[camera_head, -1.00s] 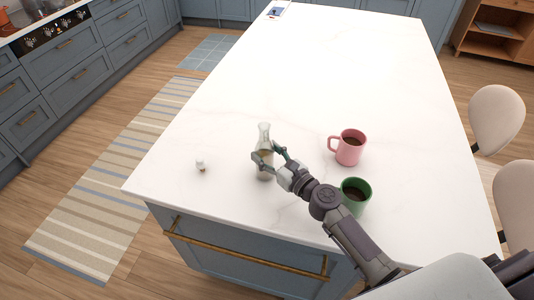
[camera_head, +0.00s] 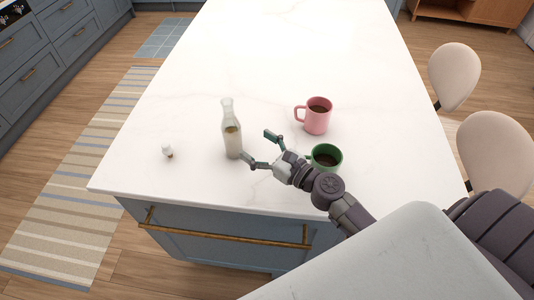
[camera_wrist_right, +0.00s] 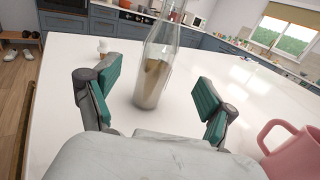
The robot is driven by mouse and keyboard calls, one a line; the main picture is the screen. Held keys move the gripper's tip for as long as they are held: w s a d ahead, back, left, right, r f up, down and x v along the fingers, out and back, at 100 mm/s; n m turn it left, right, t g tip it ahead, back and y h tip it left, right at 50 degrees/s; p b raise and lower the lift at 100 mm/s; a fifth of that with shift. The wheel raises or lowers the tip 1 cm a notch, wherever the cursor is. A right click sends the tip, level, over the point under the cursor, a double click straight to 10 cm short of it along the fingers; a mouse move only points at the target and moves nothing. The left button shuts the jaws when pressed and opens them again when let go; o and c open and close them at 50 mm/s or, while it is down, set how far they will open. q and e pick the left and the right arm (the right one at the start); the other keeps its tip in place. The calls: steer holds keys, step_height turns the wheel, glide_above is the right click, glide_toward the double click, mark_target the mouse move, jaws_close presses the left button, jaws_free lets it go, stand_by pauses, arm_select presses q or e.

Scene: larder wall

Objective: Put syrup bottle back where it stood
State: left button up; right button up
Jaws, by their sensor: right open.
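The syrup bottle (camera_head: 232,133) is clear glass with a narrow neck and some tan liquid low inside. It stands upright on the white island top (camera_head: 270,60), near its front edge. My right gripper (camera_head: 256,147) is open and empty, just to the right of the bottle and apart from it. In the right wrist view the bottle (camera_wrist_right: 157,72) stands ahead, beyond the spread fingertips (camera_wrist_right: 152,88). My left gripper is not in view.
A pink mug (camera_head: 318,118) and a green mug (camera_head: 326,157), both with dark liquid, stand right of the bottle; the green one is close to my right arm. A small whitish item (camera_head: 168,151) sits left of the bottle. The far island top is clear.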

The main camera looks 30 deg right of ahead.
steer(key=v, duration=0.3)
steer(key=shift+s+r+b, duration=0.1)
steer(key=shift+s+b, duration=0.15)
steer(key=shift+b, duration=0.15)
